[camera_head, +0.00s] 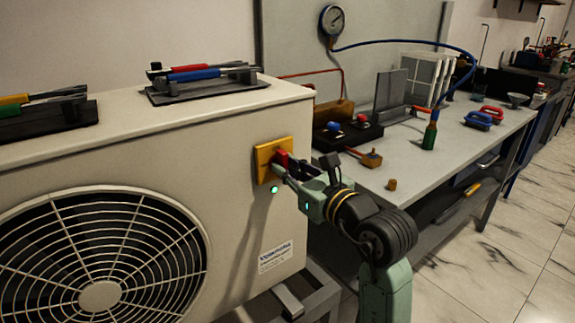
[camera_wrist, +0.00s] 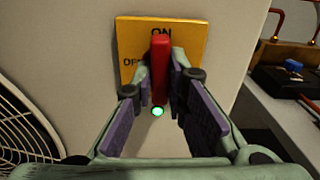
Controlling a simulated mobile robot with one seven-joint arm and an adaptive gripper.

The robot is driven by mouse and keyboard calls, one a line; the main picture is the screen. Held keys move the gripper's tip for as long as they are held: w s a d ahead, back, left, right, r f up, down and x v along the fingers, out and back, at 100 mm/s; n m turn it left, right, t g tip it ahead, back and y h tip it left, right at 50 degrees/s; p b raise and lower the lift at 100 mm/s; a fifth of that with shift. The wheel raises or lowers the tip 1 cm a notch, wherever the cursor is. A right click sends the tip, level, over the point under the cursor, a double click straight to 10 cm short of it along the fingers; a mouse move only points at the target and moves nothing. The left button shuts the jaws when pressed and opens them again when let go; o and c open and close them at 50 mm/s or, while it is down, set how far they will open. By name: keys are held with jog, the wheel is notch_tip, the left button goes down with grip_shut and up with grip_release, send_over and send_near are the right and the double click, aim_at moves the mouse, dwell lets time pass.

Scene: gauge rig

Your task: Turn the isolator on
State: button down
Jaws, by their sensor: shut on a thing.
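The isolator is a yellow plate (camera_head: 264,153) on the front face of the white outdoor unit, with a red handle (camera_head: 281,158). In the wrist view the yellow plate (camera_wrist: 190,37) carries the word ON at its top and part of OFF at its left. The red handle (camera_wrist: 160,68) stands upright there, its top just under ON. A green light (camera_wrist: 157,112) glows below the handle; it also shows in the head view (camera_head: 274,189). My gripper (camera_wrist: 161,85) is shut on the red handle, one finger on each side. The fingers hide part of the plate.
The unit's fan grille (camera_head: 100,255) is at the left. Tool racks (camera_head: 205,85) stand on its top. A workbench (camera_head: 445,140) at the right holds a black box, a mallet, a green bottle and red and blue items. A hose runs from a gauge (camera_head: 332,20).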

jog(key=shift+m, duration=0.3)
jog(key=c, duration=1.6)
grip_release()
jog(key=v, duration=1.2)
